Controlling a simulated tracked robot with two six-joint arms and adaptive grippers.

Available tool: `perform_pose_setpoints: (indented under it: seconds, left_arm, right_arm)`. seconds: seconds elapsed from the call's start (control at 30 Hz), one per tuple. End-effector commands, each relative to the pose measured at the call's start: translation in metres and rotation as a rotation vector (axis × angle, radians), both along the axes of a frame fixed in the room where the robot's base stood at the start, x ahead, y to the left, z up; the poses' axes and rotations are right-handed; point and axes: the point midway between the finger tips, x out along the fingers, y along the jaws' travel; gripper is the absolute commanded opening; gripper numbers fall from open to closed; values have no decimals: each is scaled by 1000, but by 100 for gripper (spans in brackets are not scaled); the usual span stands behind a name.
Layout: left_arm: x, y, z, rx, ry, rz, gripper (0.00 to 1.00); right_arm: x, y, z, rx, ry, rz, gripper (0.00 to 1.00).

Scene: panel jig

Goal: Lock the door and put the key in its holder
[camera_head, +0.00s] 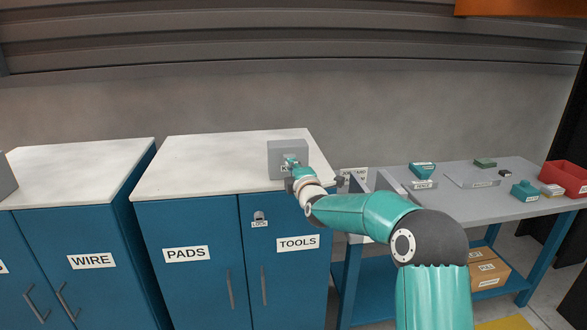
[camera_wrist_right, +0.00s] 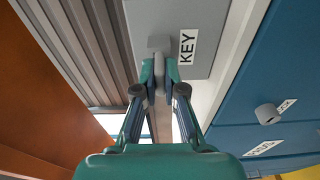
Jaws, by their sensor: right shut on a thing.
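My right gripper (camera_head: 291,170) is at the grey key holder (camera_head: 276,149), a plate standing on the cabinet's white top. In the right wrist view my right gripper (camera_wrist_right: 159,72) is shut on a small grey piece, the key (camera_wrist_right: 157,80), mostly hidden between the fingers. The key is at a small grey block (camera_wrist_right: 160,42) on the holder, beside the KEY label (camera_wrist_right: 187,47); I cannot tell how far it is seated. The TOOLS door (camera_head: 286,275) looks closed. Its lock (camera_head: 260,216) shows no key in it. My left gripper is not in view.
The PADS door (camera_head: 185,280) is closed. A WIRE cabinet (camera_head: 85,270) stands to the left. On the right, a grey workbench (camera_head: 450,204) carries teal parts and a red bin (camera_head: 567,177), with cardboard boxes (camera_head: 488,275) below. The cabinet top left of the holder is clear.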

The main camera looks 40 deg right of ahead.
Motion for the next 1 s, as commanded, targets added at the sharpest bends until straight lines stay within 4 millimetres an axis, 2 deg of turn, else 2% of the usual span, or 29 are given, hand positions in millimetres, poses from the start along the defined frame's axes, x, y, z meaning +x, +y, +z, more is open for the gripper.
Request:
perform_pose_setpoints:
  seconds: [0.1, 0.13, 0.27, 0.3, 0.73, 0.87, 1.0]
  left_arm:
    - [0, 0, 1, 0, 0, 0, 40]
    - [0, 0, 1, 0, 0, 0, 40]
    - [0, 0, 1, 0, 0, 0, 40]
    - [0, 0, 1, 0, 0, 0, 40]
    - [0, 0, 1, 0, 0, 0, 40]
    - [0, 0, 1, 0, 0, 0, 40]
    - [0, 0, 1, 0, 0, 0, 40]
  right_arm:
    - [2, -2, 0, 0, -1, -1, 0]
    - [2, -1, 0, 0, -1, 0, 14]
    - [2, -1, 0, 0, -1, 0, 36]
    - [2, -1, 0, 0, -1, 0, 38]
    - [-4, 2, 0, -1, 0, 0, 38]
    - [-17, 8, 0, -1, 0, 0, 38]
    - [-39, 17, 0, -1, 0, 0, 38]
